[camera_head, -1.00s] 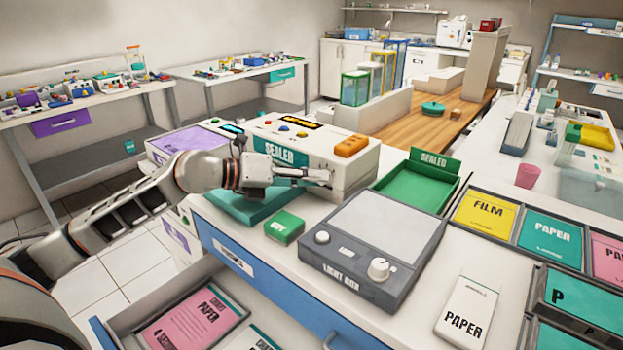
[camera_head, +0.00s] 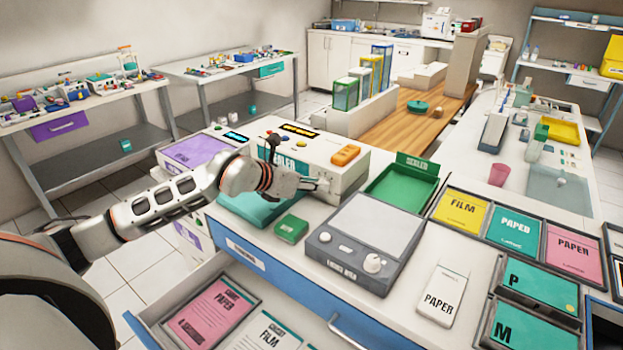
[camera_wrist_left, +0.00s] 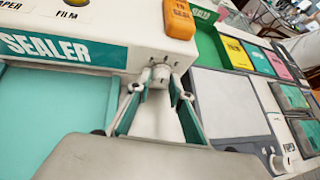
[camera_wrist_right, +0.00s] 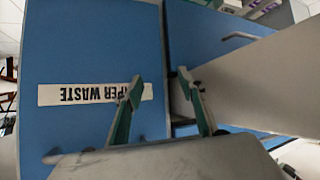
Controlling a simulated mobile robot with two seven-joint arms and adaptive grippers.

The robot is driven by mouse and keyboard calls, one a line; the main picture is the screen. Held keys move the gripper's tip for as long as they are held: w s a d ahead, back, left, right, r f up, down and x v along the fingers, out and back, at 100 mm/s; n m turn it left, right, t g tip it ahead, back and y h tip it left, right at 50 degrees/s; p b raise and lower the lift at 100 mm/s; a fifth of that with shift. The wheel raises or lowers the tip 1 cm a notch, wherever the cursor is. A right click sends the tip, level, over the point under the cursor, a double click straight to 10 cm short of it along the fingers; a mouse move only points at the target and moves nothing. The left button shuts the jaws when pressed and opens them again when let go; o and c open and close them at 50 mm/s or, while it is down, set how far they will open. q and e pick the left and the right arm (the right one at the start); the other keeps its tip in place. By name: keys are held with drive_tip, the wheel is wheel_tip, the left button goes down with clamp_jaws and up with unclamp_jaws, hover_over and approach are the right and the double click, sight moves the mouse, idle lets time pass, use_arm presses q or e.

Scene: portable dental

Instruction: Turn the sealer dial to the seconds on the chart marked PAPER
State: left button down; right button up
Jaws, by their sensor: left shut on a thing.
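The white sealer (camera_head: 352,172) stands on the counter with a SEALER label and an orange block on top. Its pale dial (camera_wrist_left: 161,74) is on the front face, low at the right. My left gripper (camera_head: 322,185) is shut on this dial; in the left wrist view its fingers (camera_wrist_left: 160,92) sit on either side of it. The dial's markings are too small to read. A pink chart card marked PAPER (camera_head: 216,312) lies in the open drawer, beside a green-edged FILM card (camera_head: 265,335). My right gripper (camera_wrist_right: 160,90) is open and empty before a blue panel.
A teal pad (camera_head: 250,208) and a green box (camera_head: 291,229) lie in front of the sealer. A grey light box (camera_head: 365,245) and a green SEALED tray (camera_head: 400,188) stand to the right. A white PAPER packet (camera_head: 441,295) lies at the front. The open drawer (camera_head: 190,335) juts out below.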

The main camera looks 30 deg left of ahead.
use_arm(q)
drive_tip(key=shift+d+r+m+y, duration=0.1)
drive_tip(key=shift+m+y, duration=0.2)
drive_tip(key=shift+y, duration=0.1)
drive_tip(key=shift+p, duration=0.3)
drive_tip(key=c, duration=1.8)
unclamp_jaws()
drive_tip(key=shift+s, duration=0.1)
drive_tip(key=shift+v, duration=5.9)
